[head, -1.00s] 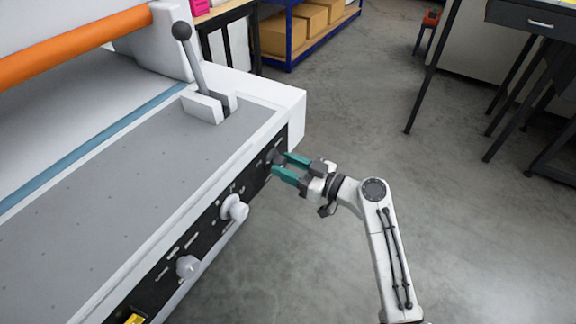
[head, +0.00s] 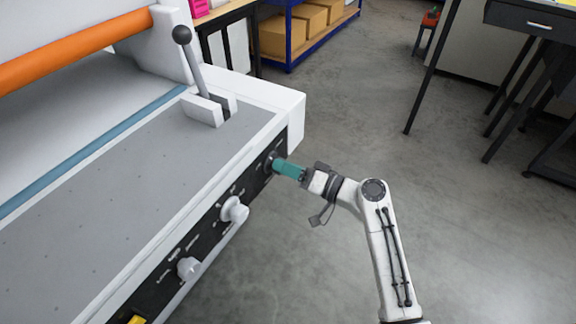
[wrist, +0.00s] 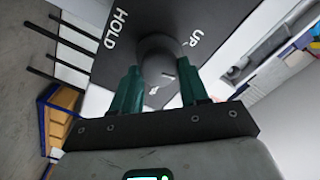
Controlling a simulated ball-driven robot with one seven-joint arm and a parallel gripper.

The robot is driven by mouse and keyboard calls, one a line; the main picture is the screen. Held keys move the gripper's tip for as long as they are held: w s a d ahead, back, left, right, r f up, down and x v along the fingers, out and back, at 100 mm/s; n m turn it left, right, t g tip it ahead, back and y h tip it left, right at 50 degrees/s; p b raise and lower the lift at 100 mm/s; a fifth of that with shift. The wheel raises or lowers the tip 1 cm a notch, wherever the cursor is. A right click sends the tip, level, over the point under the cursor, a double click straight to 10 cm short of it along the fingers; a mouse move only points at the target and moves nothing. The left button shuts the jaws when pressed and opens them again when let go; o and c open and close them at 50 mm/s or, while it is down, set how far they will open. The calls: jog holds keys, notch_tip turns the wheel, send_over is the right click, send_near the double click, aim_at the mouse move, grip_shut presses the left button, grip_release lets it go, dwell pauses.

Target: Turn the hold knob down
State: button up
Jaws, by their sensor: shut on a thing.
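The hold knob (wrist: 160,57) is dark grey and round, on a black panel (wrist: 185,15) with the words HOLD and UP beside it in the wrist view. In the head view the knob (head: 271,160) is at the right end of the machine's front panel, partly hidden by my gripper. My gripper (head: 280,166) has green fingers and reaches the panel from the right. In the wrist view my gripper's fingers (wrist: 160,85) are on either side of the knob and shut on it. The knob's pointer is not clear.
Two white knobs (head: 234,210) (head: 189,267) stick out along the same panel to the left. A black-balled lever (head: 193,70) stands on the grey machine bed (head: 120,180). Open floor (head: 470,230) lies to the right. Shelves with boxes (head: 305,18) stand at the back.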

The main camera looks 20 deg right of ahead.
jog(key=shift+d+f+m+p, duration=0.15)
jog(key=shift+m+p, duration=1.6)
jog(key=shift+m, duration=1.8)
jog(key=shift+a+f+m+p, duration=0.1)
jog(key=shift+m+p, duration=1.65)
jog(key=shift+m, duration=1.8)
jog(key=shift+f, duration=0.1)
jog(key=o, duration=1)
jog(key=v, duration=1)
jog(key=shift+s+d, duration=0.25)
jog(key=shift+s, duration=0.05)
